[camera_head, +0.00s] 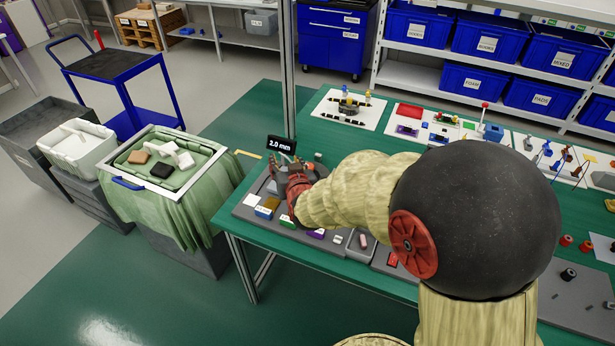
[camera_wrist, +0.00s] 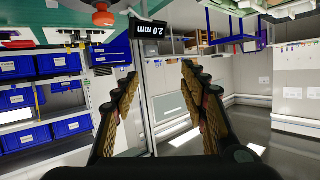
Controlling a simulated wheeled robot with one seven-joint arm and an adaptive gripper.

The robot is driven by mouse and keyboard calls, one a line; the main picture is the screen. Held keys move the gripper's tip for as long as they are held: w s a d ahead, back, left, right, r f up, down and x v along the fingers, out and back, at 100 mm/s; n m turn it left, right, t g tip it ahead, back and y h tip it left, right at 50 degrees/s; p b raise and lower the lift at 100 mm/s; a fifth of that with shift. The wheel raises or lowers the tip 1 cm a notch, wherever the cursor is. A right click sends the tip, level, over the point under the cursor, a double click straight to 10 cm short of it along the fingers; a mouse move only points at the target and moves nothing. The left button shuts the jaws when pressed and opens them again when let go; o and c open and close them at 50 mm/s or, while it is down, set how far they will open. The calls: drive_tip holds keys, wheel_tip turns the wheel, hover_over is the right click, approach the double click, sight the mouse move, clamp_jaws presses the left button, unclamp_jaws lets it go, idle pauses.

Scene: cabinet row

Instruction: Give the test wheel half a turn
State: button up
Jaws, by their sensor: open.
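My gripper (camera_head: 296,184) is over the grey fixture board on the green bench, beside the black "2.0 mm" sign (camera_head: 281,144). In the wrist view my gripper (camera_wrist: 160,73) has its two fingers wide apart with nothing between them. That view is upside down and shows the "2.0 mm" sign (camera_wrist: 151,27) just beyond the fingertips. A round orange-red part (camera_wrist: 103,16) is at its top edge, left of the fingers; I cannot tell whether it belongs to the test wheel. I cannot make out the wheel clearly in the head view, where my arm and gripper cover much of that spot.
Small coloured blocks (camera_head: 268,206) lie on the board's near side. A white plate with parts (camera_head: 348,109) lies behind. An upright post (camera_head: 288,70) stands at the bench's far left. A tray on green cloth (camera_head: 158,184) is left, across a gap of floor.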

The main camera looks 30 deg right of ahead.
drive_tip(key=m+t+h+b, duration=0.1)
drive_tip(key=h+b, duration=0.1)
approach(309, 166)
drive_tip(key=w+a, duration=0.1)
drive_tip(key=w+a+r, duration=0.1)
drive_tip(key=w+a, duration=0.1)
drive_tip(key=w, duration=0.1)
drive_tip(key=shift+a+r, duration=0.25)
drive_tip(key=shift+r, duration=0.1)
drive_tip(key=d+f+h+b, duration=0.1)
drive_tip(key=f, duration=0.1)
drive_tip(key=s+d+f+t+h+b, duration=0.1)
drive_tip(key=d+f, duration=0.1)
drive_tip(key=shift+s+d+m+h, duration=0.15)
drive_tip(key=shift+s+m+h, duration=0.05)
drive_tip(key=shift+m+h, duration=0.1)
drive_tip(key=b+x, duration=0.2)
drive_tip(key=x, duration=0.4)
drive_tip(key=shift+w+d, duration=0.15)
drive_tip(key=shift+w, duration=0.05)
drive_tip(key=shift+w+d+r, duration=0.2)
drive_tip(key=shift+w+d, duration=0.05)
drive_tip(key=shift+w, duration=0.3)
drive_tip(key=c, duration=0.3)
drive_tip(key=c, duration=0.8)
